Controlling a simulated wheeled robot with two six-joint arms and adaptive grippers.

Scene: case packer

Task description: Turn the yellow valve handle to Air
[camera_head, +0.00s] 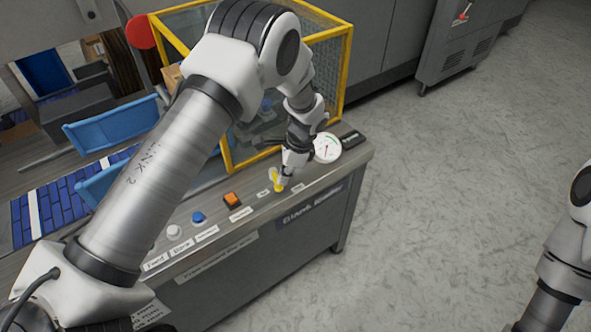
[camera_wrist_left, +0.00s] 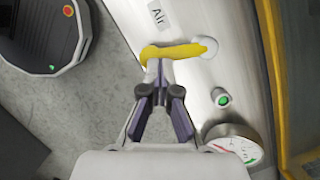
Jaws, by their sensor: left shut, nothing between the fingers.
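The yellow valve handle (camera_head: 278,187) is on the top of the grey control console, partly hidden by my left gripper. In the left wrist view the yellow handle (camera_wrist_left: 185,50) lies across the picture, and the "Air" label (camera_wrist_left: 158,15) is above it, apart from it. My left gripper (camera_head: 283,180) is shut and empty, pointing down at the handle. In the wrist view its fingertips (camera_wrist_left: 155,70) are together at the handle's left part; I cannot tell if they touch it. My right gripper is out of view; only part of the right arm shows.
The console (camera_head: 325,215) also carries an orange button (camera_head: 231,199), a blue knob (camera_head: 198,217), a white knob (camera_head: 174,232) and a gauge (camera_head: 327,148). A green button (camera_wrist_left: 222,98) is near the handle. A yellow-framed cage (camera_head: 347,65) stands behind.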

